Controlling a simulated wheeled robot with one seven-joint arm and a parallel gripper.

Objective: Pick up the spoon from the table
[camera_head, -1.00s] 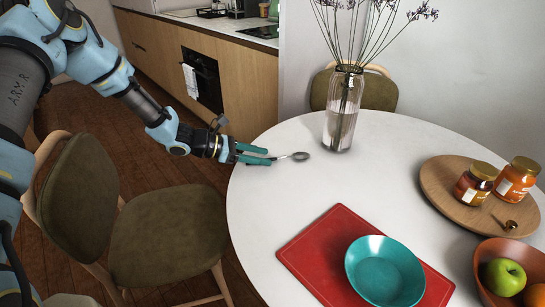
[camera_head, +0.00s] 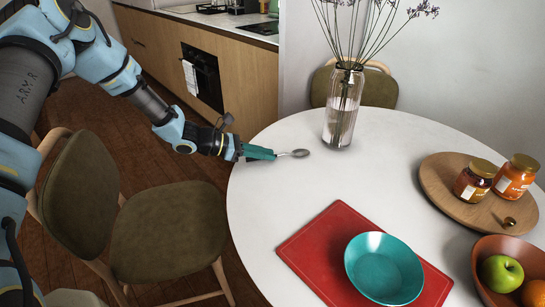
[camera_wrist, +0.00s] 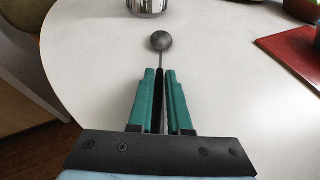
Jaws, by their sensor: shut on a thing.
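The spoon (camera_head: 300,153) is metal with a round bowl and shows at the left far part of the white round table (camera_head: 300,190). My gripper (camera_head: 273,153) has teal fingers and is shut on the spoon's handle, with the bowl sticking out beyond the fingertips. In the wrist view the spoon's bowl (camera_wrist: 161,41) points away from my gripper (camera_wrist: 160,73), and the dark handle runs between the two fingers. I cannot tell whether the spoon touches the table or is just above it.
A glass vase (camera_head: 342,108) with dry stems stands beyond the spoon. A red mat (camera_head: 310,247) with a teal bowl (camera_head: 384,268) lies nearer. A wooden tray (camera_head: 440,186) with jars and a fruit bowl (camera_head: 483,262) are at right. Chairs (camera_head: 165,235) stand by the table.

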